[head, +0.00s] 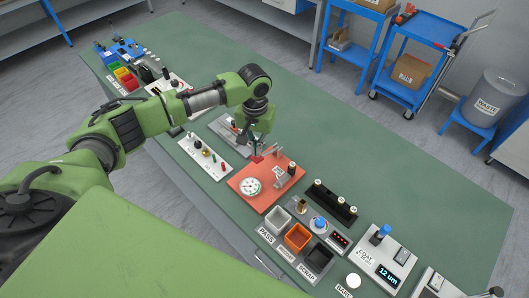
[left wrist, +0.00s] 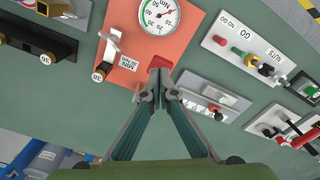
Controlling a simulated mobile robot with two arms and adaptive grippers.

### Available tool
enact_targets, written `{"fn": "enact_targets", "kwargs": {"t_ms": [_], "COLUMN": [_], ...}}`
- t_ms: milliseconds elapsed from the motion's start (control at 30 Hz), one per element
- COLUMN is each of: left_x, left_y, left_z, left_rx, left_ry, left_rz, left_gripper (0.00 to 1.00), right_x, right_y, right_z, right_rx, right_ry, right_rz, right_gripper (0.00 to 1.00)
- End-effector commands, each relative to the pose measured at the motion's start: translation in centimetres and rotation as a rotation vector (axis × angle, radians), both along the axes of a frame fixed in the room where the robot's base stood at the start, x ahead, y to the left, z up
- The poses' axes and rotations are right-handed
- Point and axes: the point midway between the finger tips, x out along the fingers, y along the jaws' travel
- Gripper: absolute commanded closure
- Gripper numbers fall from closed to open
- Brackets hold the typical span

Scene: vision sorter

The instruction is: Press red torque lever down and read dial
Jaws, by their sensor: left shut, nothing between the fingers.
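An orange-red torque plate (head: 265,183) lies on the green bench, with a round white dial (head: 250,187) near its left corner. The dial also shows at the top of the left wrist view (left wrist: 159,15); its reading is too small to tell surely. The red lever end (head: 257,158) is at the plate's far edge, and it also shows in the left wrist view (left wrist: 160,62). My left gripper (head: 258,149) is shut and empty, with its fingertips (left wrist: 158,88) right by the red lever end; I cannot tell if they touch. My right gripper is out of view.
White gauge panels (head: 205,155) lie left of the plate. Sorting bins, including an orange one (head: 297,237), stand in front of it. A black block with white-topped pegs (head: 330,203) is to the right. The bench (head: 340,140) is clear behind the plate.

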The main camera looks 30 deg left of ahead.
Motion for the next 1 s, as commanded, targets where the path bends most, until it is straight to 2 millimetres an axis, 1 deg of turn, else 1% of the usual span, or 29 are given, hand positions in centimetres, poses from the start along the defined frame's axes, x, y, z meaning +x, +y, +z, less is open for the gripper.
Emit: {"fn": "enact_targets", "kwargs": {"t_ms": [1000], "left_x": [0.0], "left_y": [0.0], "left_z": [-4.2], "left_rx": [0.0], "left_ry": [0.001], "left_rz": [0.0], "left_gripper": [1.0], "right_x": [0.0], "right_y": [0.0], "right_z": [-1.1], "right_rx": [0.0], "right_ry": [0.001], "right_rz": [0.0], "right_gripper": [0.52]}}
